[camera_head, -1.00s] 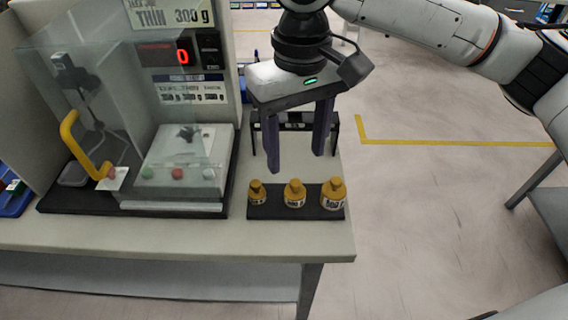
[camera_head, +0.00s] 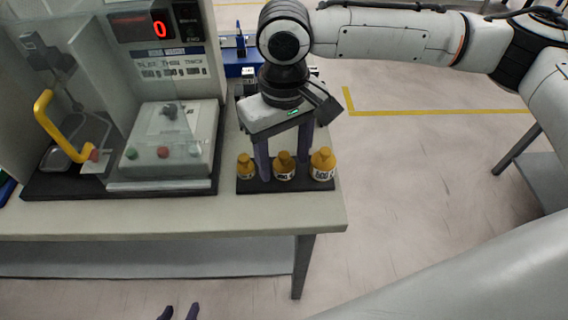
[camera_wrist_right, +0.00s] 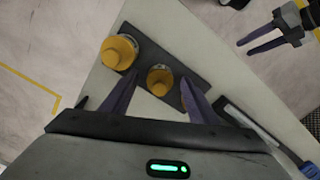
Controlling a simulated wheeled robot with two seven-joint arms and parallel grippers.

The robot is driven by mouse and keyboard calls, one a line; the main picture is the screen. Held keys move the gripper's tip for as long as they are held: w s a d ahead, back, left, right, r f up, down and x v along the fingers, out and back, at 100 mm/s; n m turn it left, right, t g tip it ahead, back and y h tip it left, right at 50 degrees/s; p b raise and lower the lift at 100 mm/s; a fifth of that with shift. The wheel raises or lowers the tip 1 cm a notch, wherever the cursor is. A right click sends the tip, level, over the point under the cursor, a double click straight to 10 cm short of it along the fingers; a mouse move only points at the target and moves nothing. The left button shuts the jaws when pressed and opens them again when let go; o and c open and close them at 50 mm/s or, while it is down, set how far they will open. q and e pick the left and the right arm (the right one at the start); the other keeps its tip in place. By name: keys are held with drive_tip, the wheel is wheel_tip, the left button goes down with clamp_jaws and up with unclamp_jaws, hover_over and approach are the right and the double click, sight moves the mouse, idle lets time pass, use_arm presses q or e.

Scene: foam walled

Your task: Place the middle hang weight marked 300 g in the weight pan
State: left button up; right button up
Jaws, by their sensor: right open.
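Three yellow hang weights stand in a row on a black rack (camera_head: 244,187), growing in size from left to right. The middle weight (camera_head: 284,170) is between the fingers of my right gripper (camera_head: 283,160). In the right wrist view, the middle weight (camera_wrist_right: 160,82) shows between the open fingertips, not gripped. The small weight (camera_head: 246,170) is left of it and the large weight (camera_head: 322,165) right of it. A shallow grey pan (camera_head: 58,159) sits at the far left behind a clear panel. Only the tips of my left gripper (camera_head: 179,312) show at the bottom edge, apart and empty.
A testing machine with a red 0 display (camera_head: 142,27) and a yellow handle (camera_head: 58,129) stands left of the rack. Its clear cover lies around the pan. The bench's front edge (camera_head: 200,228) is close before the rack.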

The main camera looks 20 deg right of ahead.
drive_tip(key=shift+r, duration=0.1)
clamp_jaws()
